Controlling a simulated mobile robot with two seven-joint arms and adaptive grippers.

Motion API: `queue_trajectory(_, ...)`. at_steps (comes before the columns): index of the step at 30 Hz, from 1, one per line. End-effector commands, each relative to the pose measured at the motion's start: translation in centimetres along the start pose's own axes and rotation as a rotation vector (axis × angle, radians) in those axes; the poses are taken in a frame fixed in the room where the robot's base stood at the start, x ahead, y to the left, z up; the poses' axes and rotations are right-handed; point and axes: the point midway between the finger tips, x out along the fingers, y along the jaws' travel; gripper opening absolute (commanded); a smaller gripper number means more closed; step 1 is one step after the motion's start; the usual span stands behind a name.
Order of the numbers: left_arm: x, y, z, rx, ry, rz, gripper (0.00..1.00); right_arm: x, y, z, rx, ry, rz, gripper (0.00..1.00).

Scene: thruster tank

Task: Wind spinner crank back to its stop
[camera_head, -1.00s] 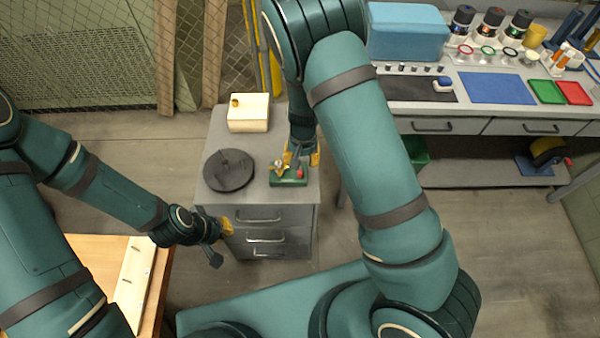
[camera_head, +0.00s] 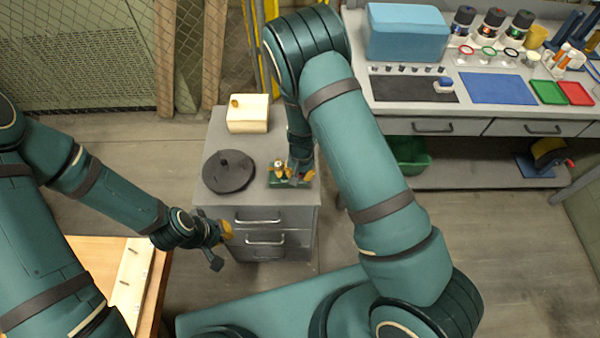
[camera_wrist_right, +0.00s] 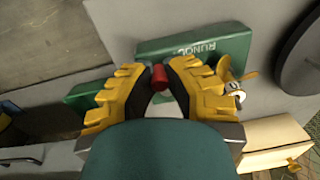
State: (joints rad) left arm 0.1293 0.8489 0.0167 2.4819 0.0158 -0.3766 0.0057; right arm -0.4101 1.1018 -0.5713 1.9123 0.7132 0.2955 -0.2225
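The spinner has a green box base (camera_head: 274,183) on the grey cabinet's top. In the right wrist view this green base (camera_wrist_right: 205,47) carries white lettering, and a brass-coloured propeller-like part (camera_wrist_right: 231,83) shows at its right. The crank's red knob (camera_wrist_right: 159,77) sits between the fingertips of my right gripper (camera_wrist_right: 159,72), with the black pads close against both sides. The right gripper (camera_head: 300,178) also shows over the right end of the base, hiding most of the crank. My left gripper (camera_head: 226,231) hangs at the cabinet's front left, away from the spinner; its opening is too small to judge.
A dark round disc (camera_head: 228,178) lies left of the spinner, and a cream box (camera_head: 248,113) stands behind it on the cabinet (camera_head: 215,130). A workbench (camera_head: 395,112) with a blue box (camera_head: 407,33) and mats is at the right. A green bin (camera_head: 410,155) sits below it.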

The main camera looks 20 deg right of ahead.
Motion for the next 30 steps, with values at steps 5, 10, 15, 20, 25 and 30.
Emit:
queue_trajectory(5,-0.01,0.00,0.00,0.000,0.000,0.000,0.00,-0.02,-0.01,0.00,0.001,0.000,0.000,0.00)
queue_trajectory(10,-0.30,0.10,-0.05,0.000,0.000,0.001,0.00,-0.08,-0.17,0.01,0.057,0.002,0.000,0.00)
queue_trajectory(15,-0.40,0.13,-0.06,0.000,0.000,0.001,0.00,-0.05,-0.28,-0.01,0.100,0.005,0.000,0.00)
queue_trajectory(20,-0.38,0.12,-0.05,0.000,0.000,0.001,0.00,-0.03,-0.31,-0.01,0.100,0.005,0.000,0.00)
queue_trajectory(25,-0.37,0.12,-0.04,0.000,0.000,0.001,0.00,-0.03,-0.32,0.00,0.099,0.005,0.000,0.46)
queue_trajectory(30,-0.37,0.12,-0.04,0.000,0.000,0.001,0.00,-0.02,-0.31,0.01,0.099,0.004,0.000,0.46)
